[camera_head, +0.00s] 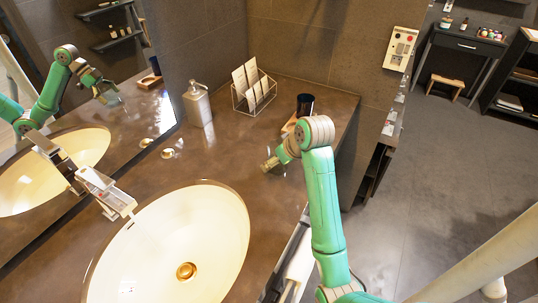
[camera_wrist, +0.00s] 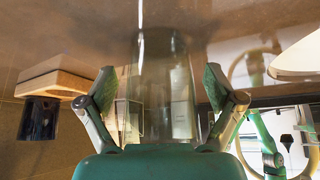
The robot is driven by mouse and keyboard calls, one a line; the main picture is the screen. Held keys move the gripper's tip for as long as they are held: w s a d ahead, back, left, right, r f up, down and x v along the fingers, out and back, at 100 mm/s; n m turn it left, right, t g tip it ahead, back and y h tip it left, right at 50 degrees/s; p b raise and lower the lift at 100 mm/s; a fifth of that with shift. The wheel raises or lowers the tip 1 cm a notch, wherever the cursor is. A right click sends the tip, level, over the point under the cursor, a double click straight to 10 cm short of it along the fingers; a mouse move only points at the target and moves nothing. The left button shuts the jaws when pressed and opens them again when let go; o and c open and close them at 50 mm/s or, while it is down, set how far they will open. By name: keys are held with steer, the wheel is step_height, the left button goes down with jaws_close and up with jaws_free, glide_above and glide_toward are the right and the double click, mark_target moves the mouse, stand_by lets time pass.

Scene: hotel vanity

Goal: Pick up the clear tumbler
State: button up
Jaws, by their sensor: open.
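The clear tumbler (camera_wrist: 163,85) stands out in the wrist view between the two fingers of my gripper (camera_wrist: 160,92). It is see-through, with a gap to the finger on either side. My gripper is open and nothing is held. In the head view my gripper (camera_head: 271,163) is low over the brown counter, right of the basin. My arm and gripper largely hide the tumbler there, so I cannot make it out clearly. A faint glass shape shows beside the gripper's reflection in the mirror.
A dark cup (camera_head: 304,105) on a light box stands behind my arm and at the left of the wrist view (camera_wrist: 38,118). A wire card holder (camera_head: 254,92) and a soap dispenser (camera_head: 197,104) stand at the back. The basin (camera_head: 170,245) lies left, with its faucet (camera_head: 106,192).

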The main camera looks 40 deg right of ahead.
steer(key=shift+w+f, duration=0.1)
steer(key=shift+f, duration=0.1)
steer(key=c, duration=1.4)
steer(key=shift+r, duration=0.1)
